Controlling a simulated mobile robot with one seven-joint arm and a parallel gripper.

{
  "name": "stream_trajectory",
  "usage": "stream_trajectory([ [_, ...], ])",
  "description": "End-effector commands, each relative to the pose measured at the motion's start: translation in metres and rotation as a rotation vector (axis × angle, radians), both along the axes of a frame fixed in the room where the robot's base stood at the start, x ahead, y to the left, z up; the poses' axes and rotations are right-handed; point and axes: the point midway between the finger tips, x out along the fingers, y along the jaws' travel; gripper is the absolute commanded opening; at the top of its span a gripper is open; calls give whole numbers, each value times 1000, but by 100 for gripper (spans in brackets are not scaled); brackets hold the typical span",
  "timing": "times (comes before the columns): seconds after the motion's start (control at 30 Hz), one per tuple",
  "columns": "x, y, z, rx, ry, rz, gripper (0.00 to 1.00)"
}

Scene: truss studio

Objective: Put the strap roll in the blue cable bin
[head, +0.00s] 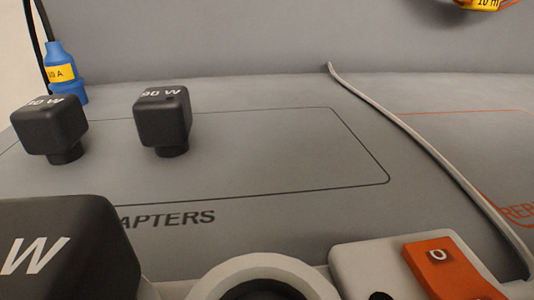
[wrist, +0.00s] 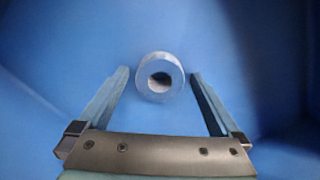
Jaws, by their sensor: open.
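The strap roll (wrist: 143,86) is a small pale grey-blue ring with a dark hole in its middle, seen in the wrist view. It shows in the gap between the tips of my gripper (wrist: 160,78), which is open, with a thin strip of blue on each side of the roll. Blue surfaces, seemingly the inside of the blue cable bin (wrist: 60,50), fill the wrist view around it. I cannot tell how far the roll is from the bin's floor. The head view shows neither roll, bin nor gripper.
In the head view, black adapter blocks (head: 163,118) stand on a grey panel beside a blue plug (head: 64,75). A pale cord (head: 420,141) crosses the panel. An orange switch (head: 441,268) is at the front right, and an orange cable with a yellow tag (head: 482,4) is at the top right.

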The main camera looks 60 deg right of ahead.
Motion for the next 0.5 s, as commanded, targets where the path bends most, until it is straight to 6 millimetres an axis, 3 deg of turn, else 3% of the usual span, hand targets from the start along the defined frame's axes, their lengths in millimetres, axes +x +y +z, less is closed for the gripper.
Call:
stream_trajectory([
  [0.17, 0, 0, 3, 0, 0, 0, 99],
  [0.27, 0, 0, 14, 0, 0, 0, 99],
  [0.5, 0, 0, 64, -1, -1, 0, 99],
])
